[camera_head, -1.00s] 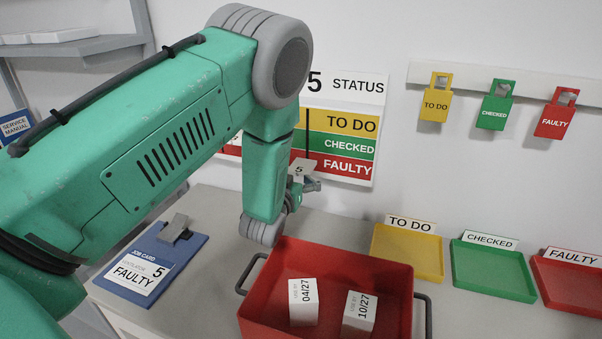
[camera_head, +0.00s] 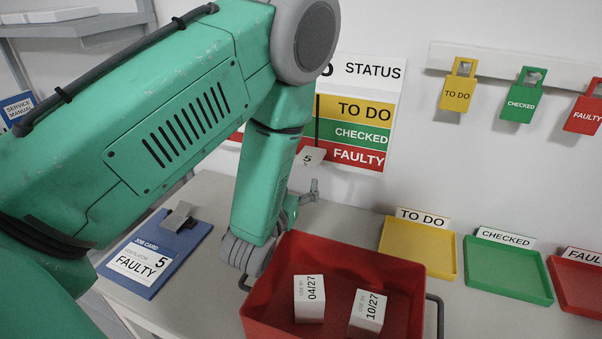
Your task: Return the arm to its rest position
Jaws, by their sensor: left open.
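My left arm, green with grey joints, comes in from the left and bends down beside the red bin. My left gripper (camera_head: 300,197) shows only in part behind the forearm, above the counter and behind the bin's far left corner. It is open, and I see nothing held in it. My right gripper is out of view.
A red bin (camera_head: 345,262) holds two white boxes (camera_head: 309,298). Yellow (camera_head: 418,249), green (camera_head: 508,270) and red (camera_head: 577,288) trays stand to the right. A job card (camera_head: 150,255) lies at left. Tags (camera_head: 458,92) hang on a wall rail. The status board (camera_head: 362,110) is behind my arm.

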